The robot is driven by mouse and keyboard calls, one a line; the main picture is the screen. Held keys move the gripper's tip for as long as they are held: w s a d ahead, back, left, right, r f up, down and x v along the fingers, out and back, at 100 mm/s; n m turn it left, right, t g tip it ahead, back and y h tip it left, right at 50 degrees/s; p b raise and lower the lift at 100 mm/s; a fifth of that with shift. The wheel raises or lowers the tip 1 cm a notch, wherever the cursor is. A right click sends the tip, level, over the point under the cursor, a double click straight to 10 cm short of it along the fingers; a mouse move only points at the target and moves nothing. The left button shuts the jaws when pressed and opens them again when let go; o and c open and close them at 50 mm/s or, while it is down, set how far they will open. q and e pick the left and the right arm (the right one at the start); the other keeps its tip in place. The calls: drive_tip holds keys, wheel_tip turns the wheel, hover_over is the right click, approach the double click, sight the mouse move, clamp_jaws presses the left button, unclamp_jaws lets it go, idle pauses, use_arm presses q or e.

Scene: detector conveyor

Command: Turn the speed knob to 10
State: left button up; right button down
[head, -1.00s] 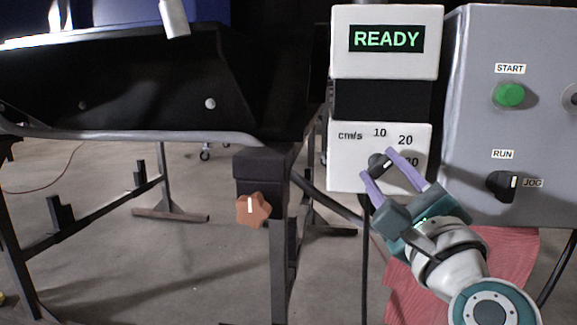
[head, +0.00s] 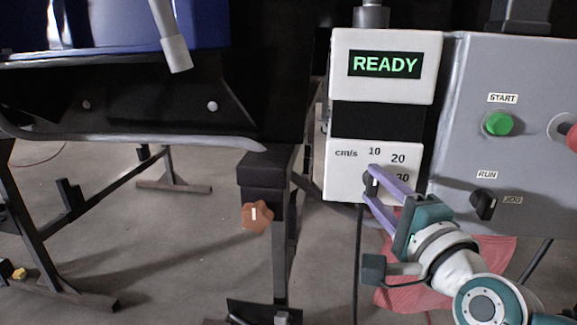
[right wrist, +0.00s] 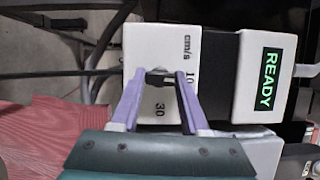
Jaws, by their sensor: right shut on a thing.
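The speed knob (head: 371,182) is a small black knob on the white cm/s panel (head: 345,185), which is marked 10, 20 and 30. My right gripper (head: 369,179) reaches in from the lower right, and its purple fingers are shut on the knob. The display (head: 385,64) above reads READY. My left gripper is not in view.
A grey control box (head: 540,100) stands close on the right, with a green START button (head: 498,123), a RUN/JOG switch (head: 484,204) and a red button (head: 572,137). An orange star-shaped knob (head: 257,217) sits on the conveyor frame at left.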

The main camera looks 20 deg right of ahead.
drive_tip(key=shift+n+p, duration=0.3)
idle(0.4)
drive_tip(key=shift+c, duration=2)
unclamp_jaws()
drive_tip(key=shift+s, duration=0.15)
drive_tip(key=shift+s+a, duration=0.1)
drive_tip(key=shift+s, duration=0.25)
drive_tip(key=s+a+p, duration=0.1)
drive_tip(key=s+p, duration=0.1)
drive_tip(key=s, duration=0.7)
drive_tip(key=shift+a, duration=0.2)
